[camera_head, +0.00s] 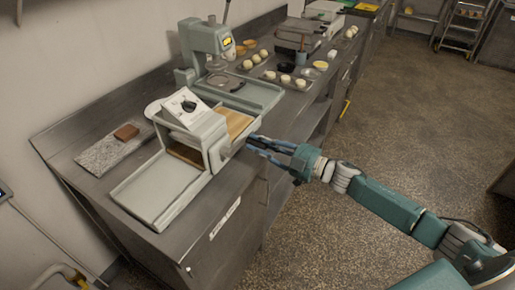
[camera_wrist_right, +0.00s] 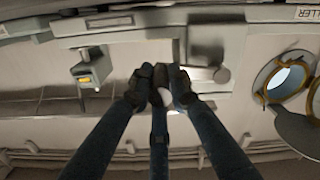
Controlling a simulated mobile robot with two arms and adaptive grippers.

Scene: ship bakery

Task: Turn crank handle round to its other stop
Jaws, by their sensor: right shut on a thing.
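The dough sheeter (camera_head: 205,145), a grey machine with a flat tray in front, stands on the steel counter. My right gripper (camera_head: 251,144) reaches in from the right to the machine's right side. In the head view the crank handle is hidden at the fingers. In the right wrist view my right gripper (camera_wrist_right: 163,80) has its dark fingers closed around the crank handle (camera_wrist_right: 165,97), whose pale end shows between them. A grey metal part (camera_wrist_right: 205,74) of the machine lies just right of the fingers. My left gripper is not in view.
A stone slab (camera_head: 100,155) with a reddish-brown block (camera_head: 126,132) lies left of the machine. A grey-green mixer (camera_head: 205,45) and trays with several dough balls (camera_head: 286,78) stand farther along the counter. The speckled floor (camera_head: 400,120) to the right is open.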

